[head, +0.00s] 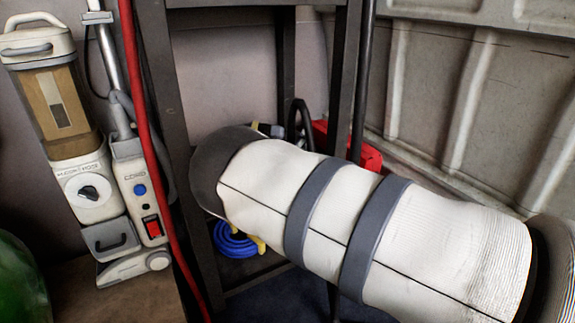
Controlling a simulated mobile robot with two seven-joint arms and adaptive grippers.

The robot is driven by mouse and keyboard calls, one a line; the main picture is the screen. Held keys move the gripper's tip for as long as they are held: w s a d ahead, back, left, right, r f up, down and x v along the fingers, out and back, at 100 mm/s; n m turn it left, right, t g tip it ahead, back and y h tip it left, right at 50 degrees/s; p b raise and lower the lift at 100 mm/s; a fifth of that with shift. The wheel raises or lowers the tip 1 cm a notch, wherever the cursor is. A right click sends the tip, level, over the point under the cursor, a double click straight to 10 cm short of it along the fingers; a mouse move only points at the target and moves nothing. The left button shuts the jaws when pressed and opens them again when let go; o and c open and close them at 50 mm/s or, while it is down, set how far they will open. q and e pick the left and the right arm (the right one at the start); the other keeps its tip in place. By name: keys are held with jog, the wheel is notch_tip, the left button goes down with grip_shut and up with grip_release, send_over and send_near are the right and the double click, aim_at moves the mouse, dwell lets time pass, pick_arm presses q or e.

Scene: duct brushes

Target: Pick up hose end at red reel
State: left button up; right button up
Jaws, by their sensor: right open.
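A red object (370,157), which looks like the red reel, stands on the floor behind my right arm and is mostly hidden by it. No hose end can be made out. My right arm, white with grey bands, reaches in from the lower right across the middle. It covers most of my right gripper, whose jaws are open; their place against the reel cannot be judged. My left gripper is not in view.
A dark metal stand (188,120) frames the area around the red object. A blue coil (235,240) lies low under my arm. A green rounded object (20,285) is at lower left. A ribbed wall (450,95) closes the right.

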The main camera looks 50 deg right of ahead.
jog(key=shift+d+r, duration=0.1)
jog(key=shift+r, duration=0.05)
grip_shut()
jog(key=shift+r, duration=0.1)
